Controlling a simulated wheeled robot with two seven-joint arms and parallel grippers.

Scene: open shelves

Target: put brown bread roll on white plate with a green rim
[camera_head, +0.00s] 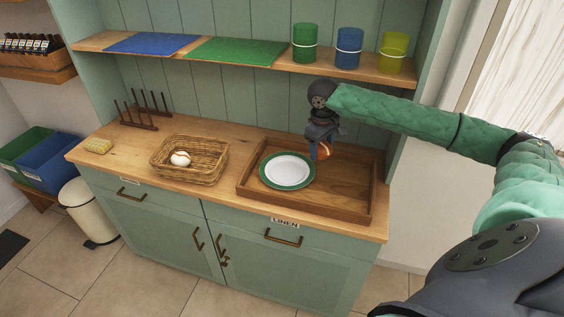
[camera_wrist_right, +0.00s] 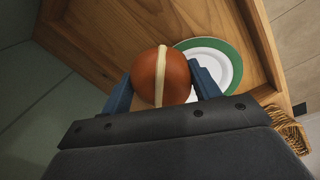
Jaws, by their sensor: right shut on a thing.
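The brown bread roll (camera_wrist_right: 149,78), with a pale stripe across it, is between the fingers of my right gripper (camera_wrist_right: 162,88), which is shut on it. In the head view the roll (camera_head: 324,150) shows below my right gripper (camera_head: 319,143), over the wooden tray, just right of and behind the plate. The white plate with a green rim (camera_head: 288,169) lies in the left part of the tray and is empty. It also shows in the right wrist view (camera_wrist_right: 233,56), partly hidden behind the roll and a finger. My left gripper is not in view.
The wooden tray (camera_head: 344,205) has raised walls and free room right of the plate. A wicker basket (camera_head: 204,177) with a white round item (camera_head: 180,159) stands to its left. A shelf (camera_head: 270,62) with green, blue and yellow cups is above. A wooden rack (camera_head: 139,123) stands at back left.

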